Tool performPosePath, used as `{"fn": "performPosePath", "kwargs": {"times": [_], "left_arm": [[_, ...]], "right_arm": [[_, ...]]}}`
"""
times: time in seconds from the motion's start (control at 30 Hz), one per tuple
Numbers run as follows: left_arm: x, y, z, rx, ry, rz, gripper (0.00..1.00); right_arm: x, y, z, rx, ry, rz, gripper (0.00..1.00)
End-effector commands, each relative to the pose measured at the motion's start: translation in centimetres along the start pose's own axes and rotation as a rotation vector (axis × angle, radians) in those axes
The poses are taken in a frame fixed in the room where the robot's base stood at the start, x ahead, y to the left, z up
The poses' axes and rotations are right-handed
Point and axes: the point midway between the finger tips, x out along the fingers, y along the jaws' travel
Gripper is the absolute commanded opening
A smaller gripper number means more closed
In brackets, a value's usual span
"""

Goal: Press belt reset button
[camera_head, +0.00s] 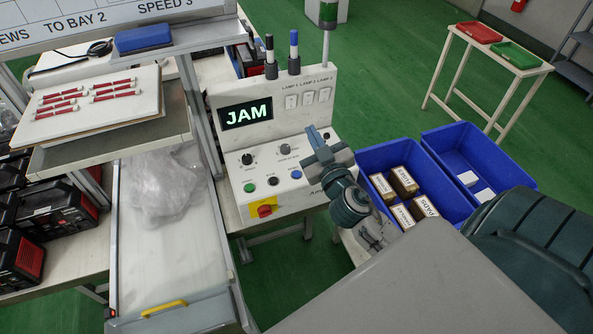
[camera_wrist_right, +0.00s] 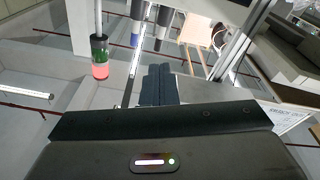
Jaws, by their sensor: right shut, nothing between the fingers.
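The white control box (camera_head: 262,139) stands in the middle of the head view with a lit "JAM" display (camera_head: 246,114). Its sloped front carries a green button (camera_head: 250,187), a black button (camera_head: 273,181) and a blue button (camera_head: 296,174), in a row. Their labels are too small to read, so I cannot tell which is the belt reset. My right gripper (camera_head: 314,141) is over the box's right side, right of the blue button, and hides part of the panel. In the right wrist view its fingers (camera_wrist_right: 158,84) are together and empty. My left gripper is not in view.
Black knobs (camera_head: 247,159) and a red-yellow switch (camera_head: 264,209) share the panel. A signal lamp post (camera_head: 327,45) and two markers stand behind. Blue bins (camera_head: 386,152) with boxes stand close right of my arm. A belt (camera_head: 170,255) with crumpled plastic (camera_head: 163,187) lies left.

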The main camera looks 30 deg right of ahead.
Motion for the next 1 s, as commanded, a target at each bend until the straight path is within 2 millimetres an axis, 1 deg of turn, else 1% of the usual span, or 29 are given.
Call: {"fn": "performPosePath", "kwargs": {"times": [0.03,0.1,0.2,0.3,0.37,0.47,0.5,0.57,0.6,0.67,0.7,0.8,0.9,1.0], "left_arm": [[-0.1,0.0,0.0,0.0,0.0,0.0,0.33],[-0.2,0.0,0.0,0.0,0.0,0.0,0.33],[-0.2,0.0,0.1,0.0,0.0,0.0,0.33],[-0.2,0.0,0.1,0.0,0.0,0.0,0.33],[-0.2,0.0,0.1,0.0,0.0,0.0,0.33],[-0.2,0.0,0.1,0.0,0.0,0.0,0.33],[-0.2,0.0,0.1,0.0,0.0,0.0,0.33],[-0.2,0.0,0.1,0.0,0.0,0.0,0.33],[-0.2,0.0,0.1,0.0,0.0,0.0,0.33],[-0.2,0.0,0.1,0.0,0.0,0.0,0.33],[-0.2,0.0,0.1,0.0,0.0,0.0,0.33],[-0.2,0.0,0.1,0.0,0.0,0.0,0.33],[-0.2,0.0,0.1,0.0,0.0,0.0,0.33],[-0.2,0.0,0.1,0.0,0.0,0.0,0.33]], "right_arm": [[0.9,-0.4,-1.7,-0.022,0.084,-0.043,0.0],[1.8,-1.5,-3.4,-0.05,0.184,-0.119,0.0],[2.7,-3.3,-5.0,-0.102,0.291,-0.25,0.0],[3.3,-5.4,-5.4,-0.166,0.352,-0.398,0.0],[3.6,-6.5,-5.1,-0.208,0.364,-0.492,0.0],[4.0,-8.2,-3.7,-0.285,0.344,-0.648,0.0],[4.2,-8.6,-2.8,-0.318,0.321,-0.708,0.0],[4.5,-9.1,-1.3,-0.367,0.271,-0.794,0.0],[4.8,-9.2,-0.2,-0.401,0.229,-0.846,0.0],[5.1,-9.1,1.6,-0.448,0.151,-0.916,0.0],[5.3,-8.8,2.9,-0.479,0.094,-0.955,0.0],[5.8,-7.6,5.8,-0.543,-0.059,-1.024,0.0],[6.2,-6.0,8.2,-0.59,-0.197,-1.057,0.0],[6.5,-4.7,9.7,-0.618,-0.3,-1.068,0.0]]}}
